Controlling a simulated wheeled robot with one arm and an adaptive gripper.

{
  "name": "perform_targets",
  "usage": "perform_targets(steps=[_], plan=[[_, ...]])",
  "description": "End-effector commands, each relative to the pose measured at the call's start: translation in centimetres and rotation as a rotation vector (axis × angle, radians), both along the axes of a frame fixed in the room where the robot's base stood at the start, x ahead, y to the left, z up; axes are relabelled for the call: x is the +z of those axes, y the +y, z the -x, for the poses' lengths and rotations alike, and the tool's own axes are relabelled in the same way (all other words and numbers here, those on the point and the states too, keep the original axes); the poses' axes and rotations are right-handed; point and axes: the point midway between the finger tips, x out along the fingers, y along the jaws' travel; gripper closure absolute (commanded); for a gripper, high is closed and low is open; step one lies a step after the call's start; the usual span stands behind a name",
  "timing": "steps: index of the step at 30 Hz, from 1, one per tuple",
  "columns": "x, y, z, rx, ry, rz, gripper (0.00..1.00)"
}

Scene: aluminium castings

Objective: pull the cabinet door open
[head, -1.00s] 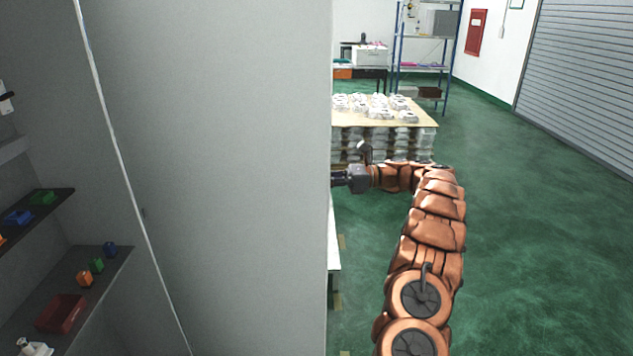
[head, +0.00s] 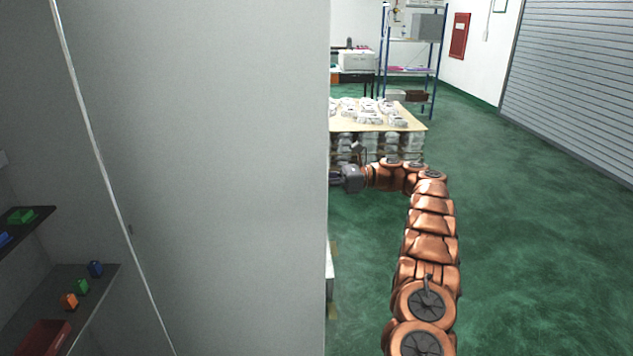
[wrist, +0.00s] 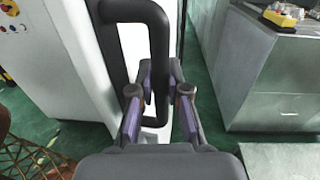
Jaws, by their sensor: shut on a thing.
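The cabinet door (head: 210,170) is a large plain grey panel filling the left half of the head view. It stands swung out, with the cabinet's inside showing to its left. Its black handle (wrist: 159,60) is a thick bent bar in the wrist view, with a vertical bar passing between my fingers. My gripper (wrist: 160,82) is shut on that bar, with purple-sided fingers on both sides. In the head view my gripper's wrist end (head: 348,178) is at the door's right edge; the fingertips and handle are hidden behind the door.
Dark cabinet shelves (head: 100,290) with small coloured items are at left. A table with metal castings (head: 375,114) stands beyond my arm, with a blue-posted rack (head: 408,70) behind. Green floor (head: 530,230) at right is clear. A metal cabinet (wrist: 270,75) is right in the wrist view.

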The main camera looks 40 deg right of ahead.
Motion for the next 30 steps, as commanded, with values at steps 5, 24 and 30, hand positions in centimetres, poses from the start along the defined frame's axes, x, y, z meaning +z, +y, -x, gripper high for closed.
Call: perform_targets(steps=[5,24,30], plan=[[0.01,-0.09,0.02,-0.002,0.001,0.0,1.0],[0.02,0.14,-0.05,0.001,0.0,0.0,0.59],[0.06,0.31,-0.06,0.002,0.0,0.0,0.59]])
